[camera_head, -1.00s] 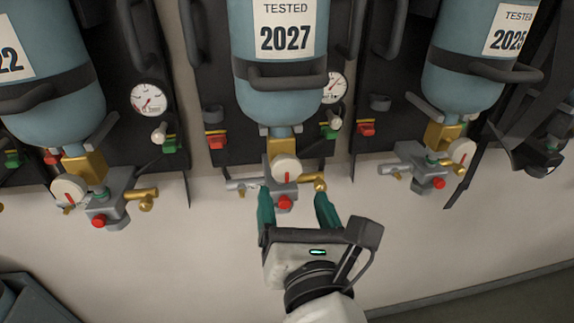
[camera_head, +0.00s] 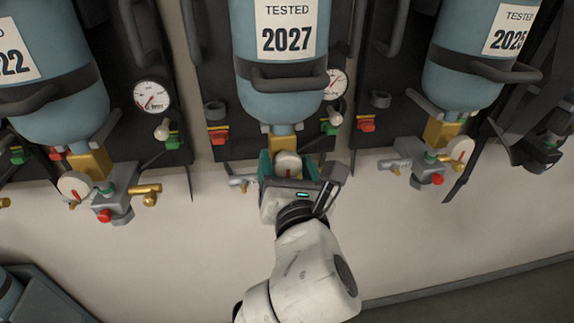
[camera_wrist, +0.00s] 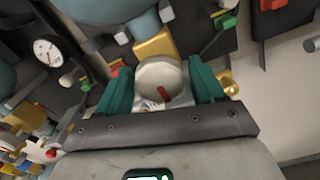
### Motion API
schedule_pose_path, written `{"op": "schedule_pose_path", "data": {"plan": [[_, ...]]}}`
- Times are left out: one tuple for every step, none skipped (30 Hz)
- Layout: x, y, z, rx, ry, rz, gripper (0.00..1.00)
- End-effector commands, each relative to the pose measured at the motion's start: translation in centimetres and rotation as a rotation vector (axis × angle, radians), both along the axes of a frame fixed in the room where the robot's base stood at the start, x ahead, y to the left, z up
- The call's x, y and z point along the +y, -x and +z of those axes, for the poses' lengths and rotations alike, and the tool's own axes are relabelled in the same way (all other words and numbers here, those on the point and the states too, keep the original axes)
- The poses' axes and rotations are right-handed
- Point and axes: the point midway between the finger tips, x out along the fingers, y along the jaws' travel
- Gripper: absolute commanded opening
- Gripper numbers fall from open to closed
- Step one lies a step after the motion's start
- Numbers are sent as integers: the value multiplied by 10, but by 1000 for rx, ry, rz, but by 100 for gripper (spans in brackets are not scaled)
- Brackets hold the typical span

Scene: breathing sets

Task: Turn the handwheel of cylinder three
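A blue cylinder (camera_head: 281,95) labelled TESTED 2027 hangs upside down in the middle of the body camera view, with a brass valve neck below it. Its round cream handwheel (camera_head: 288,163) with a red mark faces me. In the wrist view the handwheel (camera_wrist: 160,80) sits between the two green fingers of my gripper (camera_wrist: 163,85). My gripper (camera_head: 289,162) is open around it, one finger on each side. Small gaps seem to show at the sides; contact cannot be told. The lower valve body is mostly hidden behind my gripper.
Similar cylinders stand left (camera_head: 50,85) and right (camera_head: 475,70), each with its own valve and handwheel. Black backplates carry a gauge (camera_head: 152,96) and red and green tags. A brass outlet (camera_wrist: 228,85) is close beside the right finger. The pale wall below is clear.

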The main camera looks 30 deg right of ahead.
Motion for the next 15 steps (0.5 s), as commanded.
{"op": "schedule_pose_path", "data": {"plan": [[0, 0, 0, 0, 0, 0, 62], [0, 0, 0, 0, 0, 0, 60], [0, 0, 0, 0, 0, 0, 56], [0, 0, 0, 0, 0, 0, 53], [0, 0, 0, 0, 0, 0, 50], [0, 0, 0, 0, 0, 0, 46], [0, 0, 0, 0, 0, 0, 43], [0, 0, 0, 0, 0, 0, 40], [0, 0, 0, 0, 0, 0, 37], [0, 0, 0, 0, 0, 0, 34], [0, 0, 0, 0, 0, 0, 31], [0, 0, 0, 0, 0, 0, 27], [0, 0, 0, 1, 0, 0, 24], [0, 0, 0, 1, 0, 0, 23], [0, 0, 0, 1, 0, 0, 23]]}}
